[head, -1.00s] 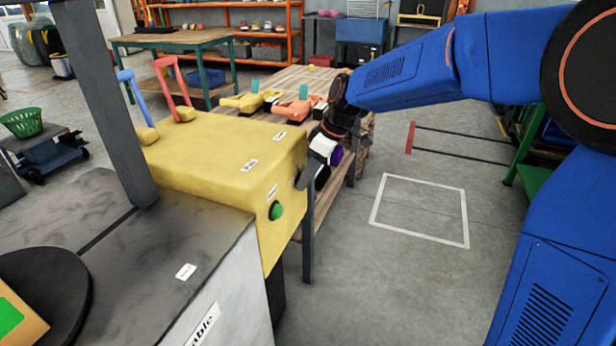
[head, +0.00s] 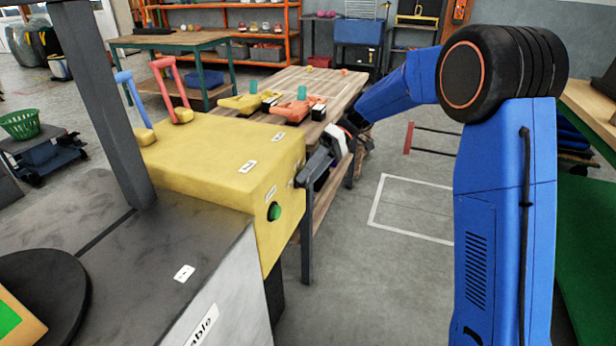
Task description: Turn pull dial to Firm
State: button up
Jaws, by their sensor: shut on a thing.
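The yellow machine box (head: 215,160) stands left of centre, with a green button (head: 274,211) on its right-hand face. My gripper (head: 304,176) is at the far part of that face, pointing at it from the right. It is shut on the pull dial, which is mostly hidden by the fingers and the steep angle. The dial's pointer and its marks cannot be read from here. Small white labels on the box are too small to read.
Blue and red levers (head: 165,85) rise from the box's far left. A wooden table (head: 345,88) with yellow and orange tools stands behind my gripper. A dark post (head: 105,95) is in front at left. The floor at right, with a white outlined square (head: 415,185), is clear.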

jog(key=shift+f+g+y, duration=0.1)
jog(key=shift+g+y, duration=0.3)
jog(key=shift+g, duration=0.1)
dwell(0.3)
jog(key=o, duration=0.9)
jog(key=shift+c, duration=0.2)
jog(key=shift+w+d, duration=0.1)
jog(key=shift+w, duration=0.05)
jog(key=v, duration=1.7)
jog(key=shift+w, duration=0.2)
